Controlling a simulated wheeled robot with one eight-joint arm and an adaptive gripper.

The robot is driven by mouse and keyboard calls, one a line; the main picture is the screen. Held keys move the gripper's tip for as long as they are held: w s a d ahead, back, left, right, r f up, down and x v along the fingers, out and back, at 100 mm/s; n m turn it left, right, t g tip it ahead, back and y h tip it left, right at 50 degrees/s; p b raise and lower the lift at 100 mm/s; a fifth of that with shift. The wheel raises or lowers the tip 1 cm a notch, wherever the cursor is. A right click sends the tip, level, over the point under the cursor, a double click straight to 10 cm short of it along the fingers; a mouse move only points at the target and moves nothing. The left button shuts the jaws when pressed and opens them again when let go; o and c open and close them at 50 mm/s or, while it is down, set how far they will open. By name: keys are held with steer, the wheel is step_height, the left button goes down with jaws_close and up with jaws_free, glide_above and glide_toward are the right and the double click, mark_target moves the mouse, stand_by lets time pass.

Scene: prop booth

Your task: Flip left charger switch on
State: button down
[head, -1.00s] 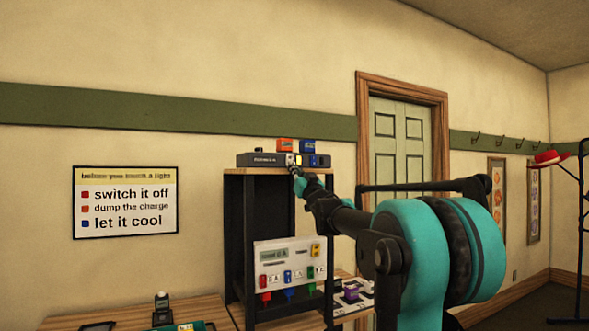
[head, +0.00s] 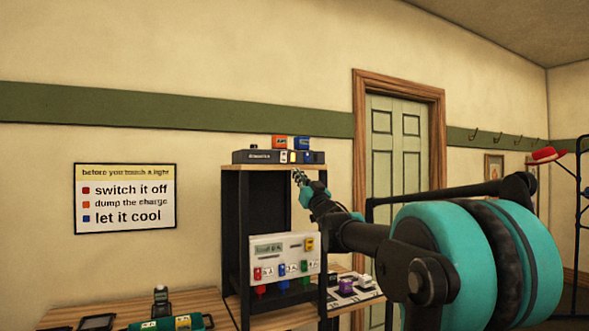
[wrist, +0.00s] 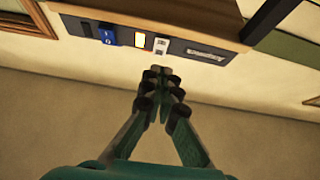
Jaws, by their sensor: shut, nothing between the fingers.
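The dark charger bar (head: 262,157) lies on top of the tall shelf unit, an orange block (head: 279,142) and a blue block (head: 301,143) on it. In the wrist view its front (wrist: 185,48) appears turned over, with a label plate (wrist: 205,53), a small white switch-like part (wrist: 160,45), a bright yellow panel (wrist: 139,39) and a blue part (wrist: 106,37). I cannot tell the switch's position. My gripper (head: 299,176) is shut and empty, just below the charger front in the head view. In the wrist view its fingertips (wrist: 160,72) point at the white part, apparently apart from it.
The shelf's wooden top edge (head: 240,168) runs under the charger. A white panel (head: 284,258) with coloured plugs hangs lower on the unit. A wooden table (head: 110,315) with small devices stands below. A door (head: 398,170) is behind my arm.

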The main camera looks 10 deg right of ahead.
steer(key=shift+f+v, duration=0.15)
steer(key=shift+v, duration=0.85)
steer(key=shift+f+v, duration=0.2)
steer(key=shift+v, duration=0.8)
steer(key=shift+w, duration=0.2)
steer(key=s+d+f+m+g+h, duration=0.2)
steer(key=s+f+g+h, duration=0.1)
steer(key=f, duration=0.9)
steer(key=s+d+f+m+g+h, duration=0.2)
steer(key=s+d+f+g+h, duration=0.1)
steer(key=f, duration=0.8)
steer(key=s+d+f+m+g+h, duration=0.2)
steer(key=s+f+g+h, duration=0.1)
steer(key=f, duration=0.9)
steer(key=s+a+f+n+g+y, duration=0.1)
steer(key=s+a+f+g, duration=0.3)
steer(key=s+f, duration=1.9)
steer(key=s+n+g, duration=0.1)
steer(key=s+g, duration=0.1)
steer(key=g, duration=0.3)
steer(key=shift+f+g+y, duration=0.3)
steer(key=shift+f+g, duration=0.1)
